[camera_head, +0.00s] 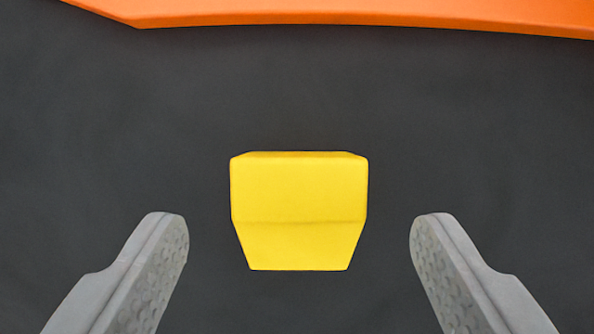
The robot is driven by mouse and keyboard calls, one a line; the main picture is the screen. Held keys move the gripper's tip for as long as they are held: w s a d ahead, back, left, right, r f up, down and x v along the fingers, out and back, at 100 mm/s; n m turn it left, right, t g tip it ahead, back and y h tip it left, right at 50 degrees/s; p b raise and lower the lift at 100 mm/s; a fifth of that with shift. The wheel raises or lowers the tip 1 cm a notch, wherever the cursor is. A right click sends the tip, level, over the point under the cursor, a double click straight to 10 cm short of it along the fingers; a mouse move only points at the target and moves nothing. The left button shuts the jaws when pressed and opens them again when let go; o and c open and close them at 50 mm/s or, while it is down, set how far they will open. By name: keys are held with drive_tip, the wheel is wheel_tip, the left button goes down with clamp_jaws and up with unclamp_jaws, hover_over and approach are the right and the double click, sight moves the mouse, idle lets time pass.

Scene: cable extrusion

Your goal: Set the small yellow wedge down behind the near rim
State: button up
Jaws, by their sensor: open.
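The small yellow wedge (298,205) lies on a dark grey surface near the middle of the view. Its lower part narrows toward the bottom of the picture. My gripper (298,226) is open, with one grey finger to the left of the wedge and one to the right. A clear gap shows between the wedge and each finger, and neither touches it. I cannot tell how high the fingertips are above the surface. I cannot tell whether any near rim is in view.
An orange piece (350,12) with a long edge runs across the top of the view and is cut off by the frame. The dark grey surface (300,90) between it and the wedge is bare, as are the areas at left and right.

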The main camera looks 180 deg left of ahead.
sight(299, 226)
drive_tip(key=shift+x, duration=1.25)
drive_tip(key=c, duration=1.2)
drive_tip(key=shift+o, duration=0.2)
drive_tip(key=shift+r, duration=0.1)
wheel_tip(299, 226, up, 10)
